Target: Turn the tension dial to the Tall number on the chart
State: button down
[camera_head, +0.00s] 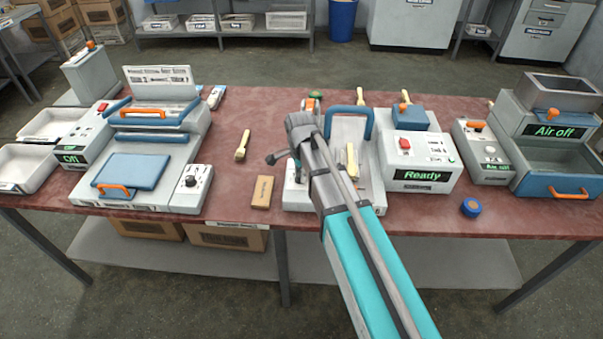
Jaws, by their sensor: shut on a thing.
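My gripper (296,166) is low over the left front part of the white middle press (298,197), beside its blue handle (347,111). Its jaws are shut on what seems to be the tension dial, which my gripper and wrist hide, so its number cannot be read. A white chart sign (159,76) stands behind the left press, with dark print too small to read surely. The middle unit's display (422,175) reads "Ready" in green. Another black dial (191,181) sits on a small white box at the left press.
The left press (181,199) and the "Air off" unit (515,169) flank the middle.

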jog(key=shift+m, duration=0.9)
jog(key=shift+c, duration=1.5)
grip_release()
